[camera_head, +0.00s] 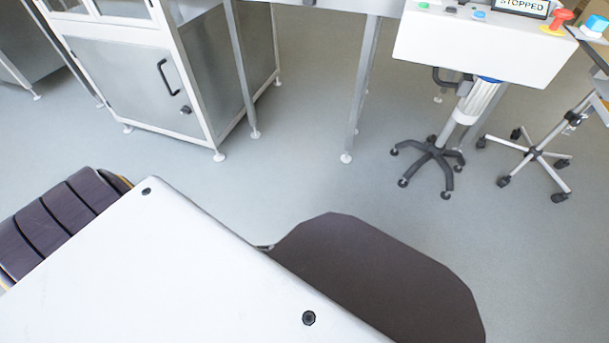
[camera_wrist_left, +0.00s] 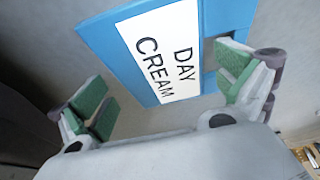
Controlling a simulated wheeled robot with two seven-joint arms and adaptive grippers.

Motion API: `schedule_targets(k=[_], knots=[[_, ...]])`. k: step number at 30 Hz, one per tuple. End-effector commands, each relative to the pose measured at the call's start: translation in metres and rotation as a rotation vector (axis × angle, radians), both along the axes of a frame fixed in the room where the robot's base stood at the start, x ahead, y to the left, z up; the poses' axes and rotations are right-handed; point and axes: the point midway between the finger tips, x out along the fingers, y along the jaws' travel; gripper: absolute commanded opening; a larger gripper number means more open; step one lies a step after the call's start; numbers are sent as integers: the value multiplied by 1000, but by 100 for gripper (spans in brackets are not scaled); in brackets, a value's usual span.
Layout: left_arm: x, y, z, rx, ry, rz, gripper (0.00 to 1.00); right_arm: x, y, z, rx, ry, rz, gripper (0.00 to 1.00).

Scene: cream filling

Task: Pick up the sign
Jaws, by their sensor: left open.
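The sign (camera_wrist_left: 207,18) is a blue board with a white label reading "DAY CREAM". It shows only in the left wrist view, at the upper middle, tilted in the picture. My left gripper (camera_wrist_left: 165,88) is open, with its green-padded fingers to the left and right of the sign's lower part. The right finger overlaps the sign's edge in the picture; I cannot tell whether it touches. The sign is not in the head view, and neither gripper shows there.
In the head view, a metal cabinet (camera_head: 130,88) stands at the upper left. A white control panel (camera_head: 480,45) with a red button and a "STOPPED" display stands at the upper right on a wheeled base (camera_head: 430,155).

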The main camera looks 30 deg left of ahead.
Motion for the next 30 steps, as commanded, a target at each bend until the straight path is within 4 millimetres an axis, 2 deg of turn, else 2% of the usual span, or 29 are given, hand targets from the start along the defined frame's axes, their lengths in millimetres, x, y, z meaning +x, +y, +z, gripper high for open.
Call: schedule_targets(k=[9,18,20,30], knots=[[0,0,0,0,0,0,99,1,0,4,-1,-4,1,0],[0,0,0,0,0,0,60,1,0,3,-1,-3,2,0],[0,0,0,0,0,0,56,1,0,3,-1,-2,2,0],[0,0,2,0,0,-1,56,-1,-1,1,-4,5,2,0]])
